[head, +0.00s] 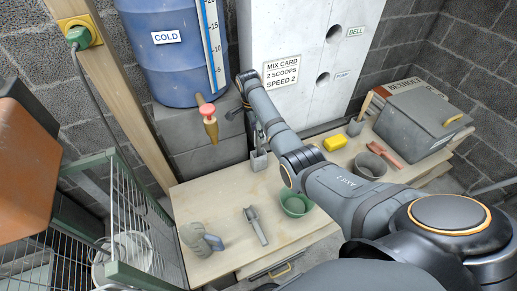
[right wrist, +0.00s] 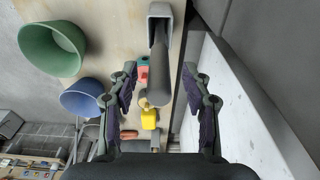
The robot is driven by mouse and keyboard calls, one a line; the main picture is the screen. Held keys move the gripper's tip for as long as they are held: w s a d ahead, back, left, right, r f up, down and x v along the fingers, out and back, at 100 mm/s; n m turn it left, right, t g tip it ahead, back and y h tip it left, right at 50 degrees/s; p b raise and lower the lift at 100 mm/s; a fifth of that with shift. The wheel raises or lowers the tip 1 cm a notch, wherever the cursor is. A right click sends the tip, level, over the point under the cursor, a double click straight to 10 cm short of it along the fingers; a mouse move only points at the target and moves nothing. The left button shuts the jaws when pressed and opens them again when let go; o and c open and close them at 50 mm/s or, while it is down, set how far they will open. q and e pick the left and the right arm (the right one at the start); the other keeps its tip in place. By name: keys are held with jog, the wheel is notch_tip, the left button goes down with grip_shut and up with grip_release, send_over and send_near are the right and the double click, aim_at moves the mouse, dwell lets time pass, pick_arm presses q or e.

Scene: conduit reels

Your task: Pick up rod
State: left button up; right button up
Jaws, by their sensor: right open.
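A dark grey rod (right wrist: 161,80) stands in a grey square holder (right wrist: 160,12), which also shows in the head view (head: 259,162) at the back of the wooden bench. My right gripper (head: 250,125) is at the holder, in front of the white panel. In the right wrist view its two fingers (right wrist: 160,70) are spread on either side of the rod, with visible gaps between rod and fingers. In the head view the rod is hard to make out behind the gripper. My left gripper does not show.
A yellow block (head: 335,142), a bucket (head: 372,165) and a grey box (head: 428,118) are at right. The white panel (right wrist: 240,110) stands close beside the right gripper.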

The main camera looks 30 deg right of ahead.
send_over(259, 149)
jog(key=w, duration=0.1)
jog(key=f, duration=0.5)
jog(key=shift+d, duration=0.2)
grip_shut()
